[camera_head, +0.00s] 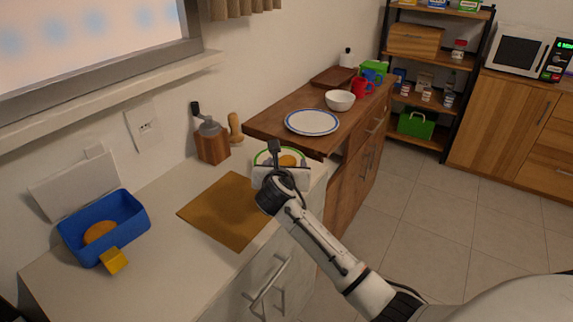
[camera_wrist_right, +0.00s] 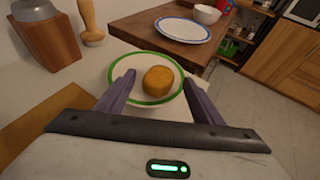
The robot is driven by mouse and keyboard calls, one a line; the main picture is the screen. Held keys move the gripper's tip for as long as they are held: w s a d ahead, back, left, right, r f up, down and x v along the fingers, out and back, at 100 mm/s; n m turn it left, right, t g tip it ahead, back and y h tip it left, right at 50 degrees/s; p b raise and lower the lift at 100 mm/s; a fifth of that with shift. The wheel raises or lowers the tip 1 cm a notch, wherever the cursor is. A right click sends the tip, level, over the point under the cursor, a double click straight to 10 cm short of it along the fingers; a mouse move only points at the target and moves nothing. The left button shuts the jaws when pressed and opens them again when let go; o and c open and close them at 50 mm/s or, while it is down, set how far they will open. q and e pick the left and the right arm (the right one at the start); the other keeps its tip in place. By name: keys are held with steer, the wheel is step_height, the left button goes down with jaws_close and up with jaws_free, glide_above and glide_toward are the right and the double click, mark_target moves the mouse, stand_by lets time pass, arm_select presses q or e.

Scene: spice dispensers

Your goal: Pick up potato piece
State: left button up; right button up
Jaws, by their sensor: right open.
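An orange-brown potato piece (camera_head: 289,160) lies on a white plate with a green rim (camera_head: 262,156) at the far end of the light counter. In the right wrist view the potato piece (camera_wrist_right: 158,80) is near the middle of the green-rimmed plate (camera_wrist_right: 150,53). My right gripper (camera_head: 281,168) is over the plate, partly covering it in the head view. In the wrist view its two fingers are apart, one to each side of the potato piece, with nothing held. Whether they touch it cannot be told. My left gripper is out of view.
A blue tray (camera_head: 131,212) holds another orange piece (camera_head: 99,231), with a yellow block (camera_head: 114,261) at its front edge. A brown mat (camera_head: 232,210) lies mid-counter. A wooden grinder (camera_head: 211,143) stands by the wall. The wooden counter (camera_head: 270,125) rises beyond, bearing a blue-rimmed plate (camera_head: 312,122).

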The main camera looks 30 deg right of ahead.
mark_target(286, 164)
steer(key=shift+x, duration=1.25)
steer(key=c, duration=1.1)
step_height(286, 164, up, 10)
steer(key=shift+r+p, duration=0.1)
steer(key=shift+p, duration=0.3)
